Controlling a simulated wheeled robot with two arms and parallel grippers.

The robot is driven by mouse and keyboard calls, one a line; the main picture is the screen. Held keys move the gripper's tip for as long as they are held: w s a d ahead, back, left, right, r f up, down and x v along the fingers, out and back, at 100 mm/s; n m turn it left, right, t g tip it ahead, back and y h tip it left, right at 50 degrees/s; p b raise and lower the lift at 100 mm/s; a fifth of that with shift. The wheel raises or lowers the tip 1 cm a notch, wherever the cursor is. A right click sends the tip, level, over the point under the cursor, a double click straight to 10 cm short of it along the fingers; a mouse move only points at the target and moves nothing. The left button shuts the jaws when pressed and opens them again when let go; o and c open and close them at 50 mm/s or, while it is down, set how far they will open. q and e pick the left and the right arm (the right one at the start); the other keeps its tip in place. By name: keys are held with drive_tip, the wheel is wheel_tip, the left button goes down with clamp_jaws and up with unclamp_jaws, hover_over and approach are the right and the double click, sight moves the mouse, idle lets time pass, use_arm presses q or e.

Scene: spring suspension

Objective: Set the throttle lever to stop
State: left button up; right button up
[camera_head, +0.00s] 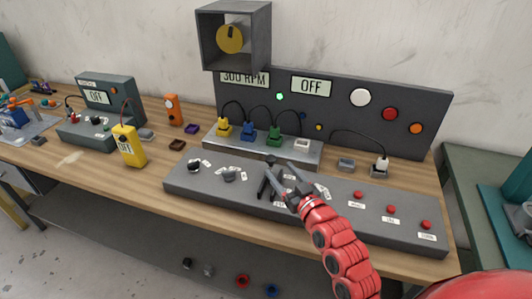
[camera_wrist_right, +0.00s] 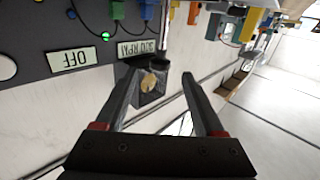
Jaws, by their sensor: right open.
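My right gripper (camera_head: 277,180) is open and reaches in from the lower right, over the middle of the grey control console. A dark lever-like part (camera_head: 270,159) shows beside its fingers, probably the throttle lever. The fingers and labels crowd it, so its position and any contact cannot be told. In the right wrist view the open fingers (camera_wrist_right: 188,85) hold nothing, and no lever can be made out. My left gripper is not in view.
The console (camera_head: 400,236) also has a black knob (camera_head: 194,166), a grey knob (camera_head: 228,175) and red buttons (camera_head: 391,209). Behind stand a panel with an OFF display (camera_head: 311,86) and a boxed yellow dial (camera_head: 230,39). A yellow meter (camera_head: 129,146) stands left.

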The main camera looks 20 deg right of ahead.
sight(268, 156)
drive_tip(key=w, duration=0.3)
drive_tip(key=w+a+p, duration=0.1)
drive_tip(key=w, duration=0.2)
drive_tip(key=w+p, duration=0.1)
drive_tip(key=w, duration=0.2)
drive_tip(key=shift+w+a, duration=0.25)
drive_tip(key=shift+w, duration=0.05)
clamp_jaws()
idle(1.0)
